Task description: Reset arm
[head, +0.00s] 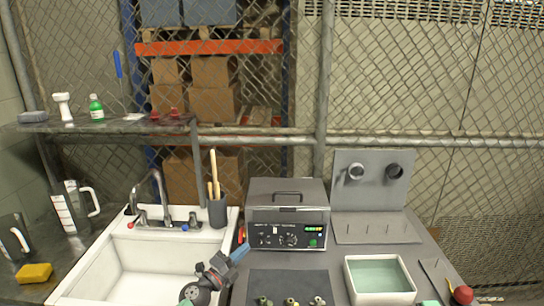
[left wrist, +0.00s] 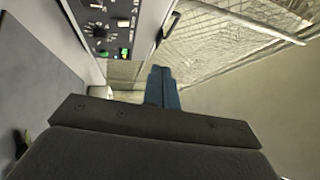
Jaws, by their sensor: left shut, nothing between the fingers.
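My left gripper (head: 240,252) shows in the head view at the bottom centre, its blue fingers pointing up and right in front of the grey machine (head: 287,213). The fingers are shut together and hold nothing. In the left wrist view the shut blue fingers (left wrist: 162,88) stand beyond the dark gripper body, with the machine's control panel (left wrist: 105,25) at the upper left. My right gripper is not in the head view.
A white sink (head: 150,272) with a faucet lies left of the gripper. A white basin of greenish liquid (head: 380,280) stands at the right, beside a grey peg board (head: 376,229). Several small fittings (head: 290,301) lie below the machine. A chain-link fence closes the back.

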